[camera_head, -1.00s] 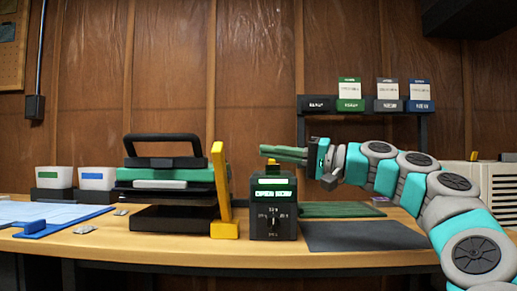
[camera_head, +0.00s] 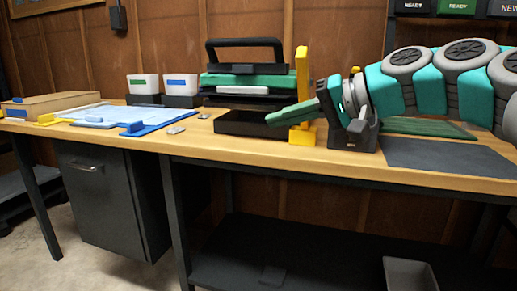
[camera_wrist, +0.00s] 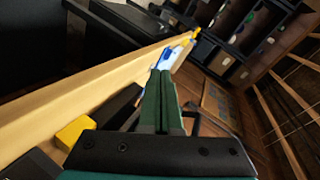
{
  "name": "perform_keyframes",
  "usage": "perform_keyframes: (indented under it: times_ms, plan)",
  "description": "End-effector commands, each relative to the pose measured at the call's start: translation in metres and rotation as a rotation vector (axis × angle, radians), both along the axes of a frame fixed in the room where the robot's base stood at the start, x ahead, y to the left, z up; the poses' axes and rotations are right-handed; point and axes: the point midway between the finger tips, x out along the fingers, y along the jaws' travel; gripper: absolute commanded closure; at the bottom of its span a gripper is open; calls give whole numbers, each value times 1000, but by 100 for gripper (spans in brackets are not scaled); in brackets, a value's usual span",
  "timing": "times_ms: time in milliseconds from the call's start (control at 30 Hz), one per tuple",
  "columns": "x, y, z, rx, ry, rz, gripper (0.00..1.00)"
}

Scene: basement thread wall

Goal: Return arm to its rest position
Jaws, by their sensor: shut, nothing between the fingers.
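My gripper (camera_head: 271,119) has green fingers and points left over the workbench, in front of the black tray and the yellow upright. Its fingers lie together with nothing between them. The teal and grey arm (camera_head: 405,82) reaches in from the right above the bench. In the wrist view the two green fingers (camera_wrist: 161,75) lie side by side, pointing away along the bench. The gripper and wrist cover most of the dark control box (camera_head: 357,137); only its lower part shows.
The yellow upright (camera_head: 302,80) and black-handled press (camera_head: 245,70) stand close to my gripper. A grey mat (camera_head: 450,157) and green mat (camera_head: 430,127) lie at right. A grey bin (camera_head: 410,274) sits below.

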Motion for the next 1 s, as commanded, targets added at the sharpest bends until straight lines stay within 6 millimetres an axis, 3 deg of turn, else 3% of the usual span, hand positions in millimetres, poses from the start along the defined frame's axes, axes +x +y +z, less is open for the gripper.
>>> perform_keyframes:
  times_ms: [100, 267, 467, 600, 800, 1000]
  plan:
    - [-37, 29, -51, -177, 81, 46, 100]
    - [-90, 36, -132, -422, 193, 84, 100]
    - [-165, 3, -226, -717, 349, 107, 100]
    - [-221, -39, -278, -900, 469, 111, 100]
    - [-282, -87, -317, -1060, 598, 113, 100]
    - [-302, -103, -327, -1104, 639, 114, 100]
